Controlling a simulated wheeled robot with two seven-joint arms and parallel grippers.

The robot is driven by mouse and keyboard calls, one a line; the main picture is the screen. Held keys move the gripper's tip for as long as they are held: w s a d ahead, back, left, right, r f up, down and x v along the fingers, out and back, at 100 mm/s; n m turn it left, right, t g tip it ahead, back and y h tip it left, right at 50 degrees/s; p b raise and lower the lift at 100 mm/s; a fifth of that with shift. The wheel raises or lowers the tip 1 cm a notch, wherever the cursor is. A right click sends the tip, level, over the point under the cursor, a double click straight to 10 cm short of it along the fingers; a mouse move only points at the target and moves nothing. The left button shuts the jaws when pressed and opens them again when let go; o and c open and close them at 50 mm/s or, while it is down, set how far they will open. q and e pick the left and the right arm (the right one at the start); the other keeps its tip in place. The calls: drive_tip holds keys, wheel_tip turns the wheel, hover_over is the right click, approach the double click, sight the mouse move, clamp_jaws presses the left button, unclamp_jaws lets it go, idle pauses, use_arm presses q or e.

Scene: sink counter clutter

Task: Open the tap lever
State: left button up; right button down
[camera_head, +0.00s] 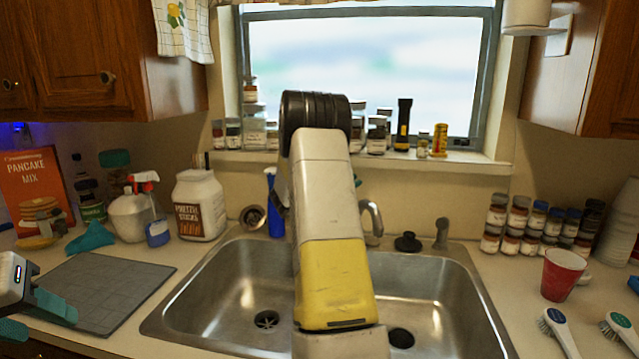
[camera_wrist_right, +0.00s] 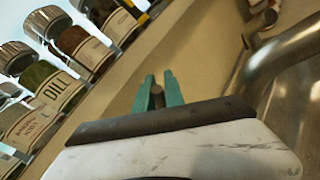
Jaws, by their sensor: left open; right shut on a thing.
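The tap's curved metal spout (camera_head: 372,222) stands behind the sink, just right of my right arm. It also shows at the upper right of the right wrist view (camera_wrist_right: 285,52). My right gripper (camera_wrist_right: 158,92) has its two teal fingers close together around a small dark piece, which appears to be the tap lever (camera_wrist_right: 157,99); most of it is hidden by the gripper body. My left gripper (camera_head: 36,318) is open and empty at the left edge, over the counter's front.
The double sink (camera_head: 215,290) fills the middle. Jars line the window sill; an oil jar (camera_wrist_right: 50,88) shows in the wrist view. Left are a grey mat (camera_head: 105,288), spray bottle (camera_head: 135,210) and pretzel jar (camera_head: 200,205). Right are a red cup (camera_head: 562,274), brushes and spice jars.

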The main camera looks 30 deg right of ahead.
drive_tip(key=shift+w+d+r+n+y, duration=0.3)
drive_tip(key=shift+w+n+y, duration=0.2)
drive_tip(key=shift+w+y, duration=0.1)
drive_tip(key=shift+w+d+n+g+y, duration=0.35)
drive_tip(key=shift+w+n+y, duration=0.1)
drive_tip(key=shift+n+y, duration=0.1)
drive_tip(key=shift+w+d+n+g+y, duration=0.2)
drive_tip(key=shift+w+n+g+y, duration=0.15)
drive_tip(key=shift+w+n+y, duration=0.15)
drive_tip(key=c, duration=1.4)
unclamp_jaws()
drive_tip(key=shift+a, duration=0.1)
drive_tip(key=v, duration=0.7)
drive_tip(key=shift+a, duration=0.3)
drive_tip(key=shift+s, duration=0.1)
